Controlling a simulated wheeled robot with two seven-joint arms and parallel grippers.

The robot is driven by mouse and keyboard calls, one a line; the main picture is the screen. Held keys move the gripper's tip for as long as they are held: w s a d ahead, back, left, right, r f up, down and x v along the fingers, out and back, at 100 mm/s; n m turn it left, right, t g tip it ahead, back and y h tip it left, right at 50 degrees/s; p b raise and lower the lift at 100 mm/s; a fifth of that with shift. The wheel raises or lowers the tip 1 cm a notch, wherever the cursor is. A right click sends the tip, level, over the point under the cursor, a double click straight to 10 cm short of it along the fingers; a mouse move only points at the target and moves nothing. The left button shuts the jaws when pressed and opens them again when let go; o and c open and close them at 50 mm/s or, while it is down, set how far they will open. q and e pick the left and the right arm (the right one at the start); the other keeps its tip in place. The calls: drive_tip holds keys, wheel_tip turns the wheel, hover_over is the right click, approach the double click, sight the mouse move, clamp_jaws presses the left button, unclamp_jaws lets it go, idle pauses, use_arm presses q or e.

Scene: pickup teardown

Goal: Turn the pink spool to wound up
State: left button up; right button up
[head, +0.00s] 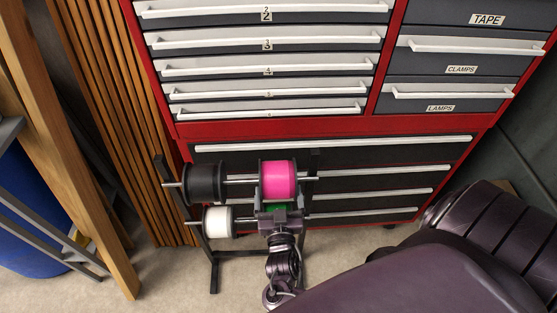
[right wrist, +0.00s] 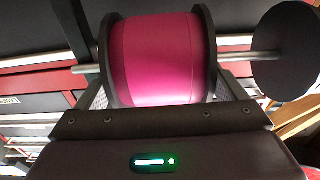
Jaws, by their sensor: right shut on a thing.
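The pink spool (head: 278,179) sits on the upper rod of a dark stand, between black flanges. It fills the top middle of the right wrist view (right wrist: 162,58). My right gripper (head: 279,208) reaches up to it from below and is shut on it, with one finger at each flange (right wrist: 160,88). The fingertips are partly hidden behind the flanges. My left gripper is not in view.
A black spool (head: 204,184) shares the upper rod on the left. A red tool cabinet (head: 330,127) stands close behind. Wooden slats and a post (head: 95,170) stand left.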

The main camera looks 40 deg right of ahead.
drive_tip(key=o, duration=0.7)
drive_tip(key=shift+f, duration=0.1)
drive_tip(key=b+v, duration=0.1)
drive_tip(key=v, duration=0.6)
drive_tip(key=shift+s+a, duration=0.2)
drive_tip(key=shift+s, duration=0.1)
drive_tip(key=s+d+f+n+g+y+p, duration=0.1)
drive_tip(key=s+f+n+g+y, duration=0.2)
drive_tip(key=f, duration=1)
drive_tip(key=s+d+f+n+g+y+p, duration=0.1)
drive_tip(key=s+f+n+g+y, duration=0.25)
drive_tip(key=f, duration=0.95)
drive_tip(key=s+a+f+n+g+y, duration=0.1)
drive_tip(key=s+f+g, duration=0.3)
drive_tip(key=s, duration=0.6)
drive_tip(key=s+f+n+g+y, duration=0.1)
drive_tip(key=s+f+g, duration=0.3)
drive_tip(key=s+f, duration=0.4)
drive_tip(key=shift+s+a+y, duration=0.35)
drive_tip(key=shift+s+y, duration=0.2)
drive_tip(key=shift+s, duration=0.35)
